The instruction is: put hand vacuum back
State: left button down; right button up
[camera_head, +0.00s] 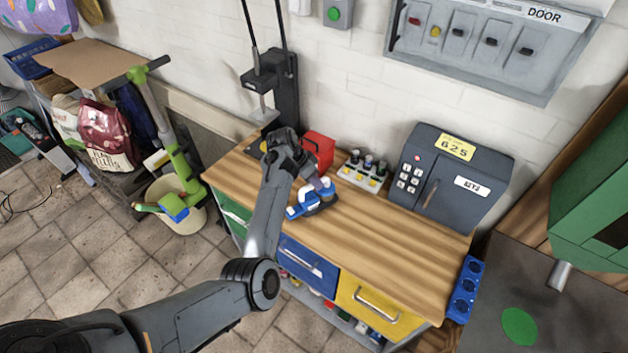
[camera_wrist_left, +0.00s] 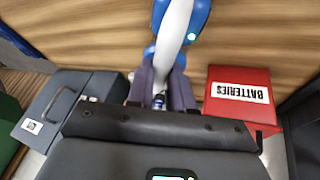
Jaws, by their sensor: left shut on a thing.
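The blue and white hand vacuum (camera_head: 317,194) is over the wooden worktop, near its middle left. My left gripper (camera_head: 314,184) is shut on it. In the left wrist view the two purple-grey fingers (camera_wrist_left: 161,88) close around the vacuum's narrow part, and its white and blue body (camera_wrist_left: 176,28) extends away above them. A dark shape lies just below the vacuum in the head view; I cannot tell if it is a dock or whether the vacuum touches it. My right gripper is not in view.
A red batteries box (camera_wrist_left: 242,98) stands close to the gripper. A tray of small bottles (camera_head: 363,172) and a grey keypad safe (camera_head: 450,178) stand to the right. The worktop's front right (camera_head: 400,250) is clear. Blue and yellow drawers (camera_head: 378,308) are below.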

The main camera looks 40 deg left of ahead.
pick_arm(q)
jog(key=c, duration=1)
grip_release()
jog(key=shift+r, duration=0.1)
jog(key=b+v, duration=0.2)
jog(key=v, duration=1)
jog(key=shift+b, duration=0.35)
